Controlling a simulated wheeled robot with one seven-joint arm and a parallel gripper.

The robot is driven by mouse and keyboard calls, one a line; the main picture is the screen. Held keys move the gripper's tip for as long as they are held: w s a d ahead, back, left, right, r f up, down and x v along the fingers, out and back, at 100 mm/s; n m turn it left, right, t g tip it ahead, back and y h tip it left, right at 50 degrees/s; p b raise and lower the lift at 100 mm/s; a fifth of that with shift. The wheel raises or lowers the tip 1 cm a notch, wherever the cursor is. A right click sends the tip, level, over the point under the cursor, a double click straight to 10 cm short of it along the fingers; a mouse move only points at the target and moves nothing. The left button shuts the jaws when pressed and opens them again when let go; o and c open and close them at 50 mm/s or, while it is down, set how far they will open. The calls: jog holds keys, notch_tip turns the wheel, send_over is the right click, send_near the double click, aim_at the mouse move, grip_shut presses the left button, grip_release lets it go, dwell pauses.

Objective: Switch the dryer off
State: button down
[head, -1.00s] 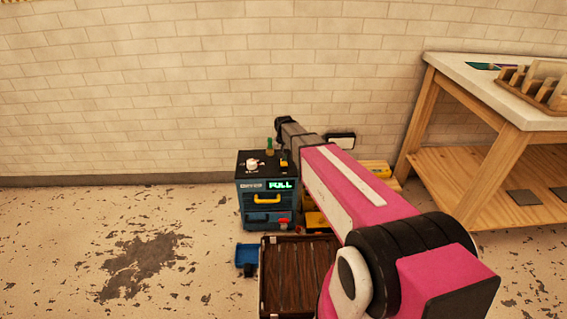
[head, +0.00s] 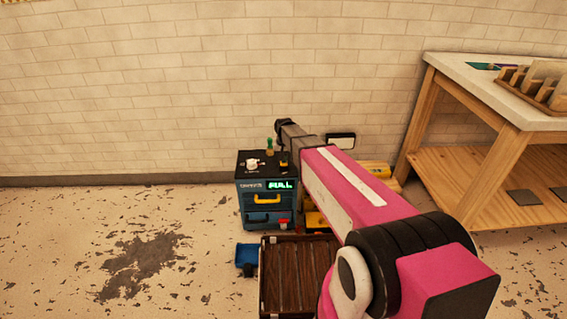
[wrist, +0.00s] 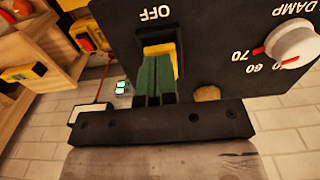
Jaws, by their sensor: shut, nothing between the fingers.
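The dryer (head: 267,195) is a blue and black cabinet against the wall, with a lit green display (head: 280,184) and a yellow handle (head: 267,199). Its black top panel (wrist: 215,55) carries a white dial (wrist: 290,45) marked DAMP and a yellow switch (wrist: 160,47) in a dark recess beside the word OFF. My gripper (wrist: 157,62) is shut and empty, its green fingers over the recess at the switch. They cover part of the switch, so I cannot tell its exact position or whether they touch it.
A dark slatted crate (head: 297,275) and a small blue item (head: 246,255) are on the floor in front. A wooden workbench (head: 490,130) stands at the right. Yellow items lie behind my arm. The floor at left is clear.

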jog(key=shift+f, duration=0.9)
dwell(0.3)
jog(key=shift+r, duration=3.5)
jog(key=s+d, duration=0.7)
jog(key=s, duration=0.5)
jog(key=s+d+r, duration=0.1)
jog(key=s+d, duration=0.6)
jog(key=s, duration=0.4)
jog(key=shift+s+d+r, duration=0.25)
jog(key=shift+s+r, duration=0.05)
jog(key=shift+s, duration=0.1)
jog(key=shift+w, duration=0.1)
